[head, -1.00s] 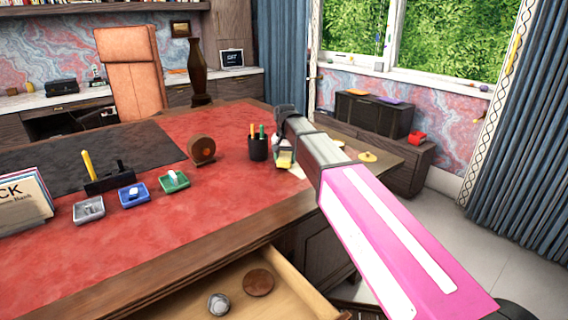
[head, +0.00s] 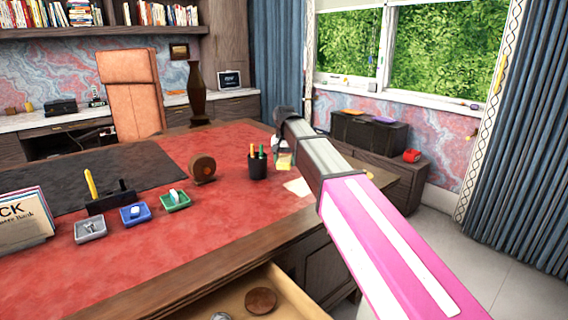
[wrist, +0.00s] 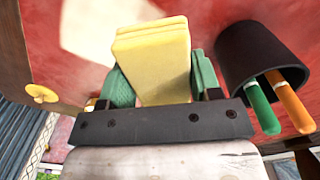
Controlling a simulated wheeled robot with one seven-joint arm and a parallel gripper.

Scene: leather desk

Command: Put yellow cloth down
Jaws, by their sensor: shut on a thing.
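The yellow cloth (wrist: 153,60) is a thick, folded pale-yellow block in the wrist view. My gripper (wrist: 158,80) is shut on it, with a green finger on each side. In the head view, a small part of the cloth (head: 284,161) shows below my gripper (head: 283,146), just right of the black pen cup (head: 257,167). The cloth is over the red desk top (head: 235,215), near its right end. I cannot tell whether it touches the surface.
The pen cup also stands close on the right in the wrist view (wrist: 262,55). A pale paper (head: 298,187) lies near the desk's right edge. A round brown object (head: 202,169) and small trays stand to the left. An open drawer (head: 235,302) juts out in front.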

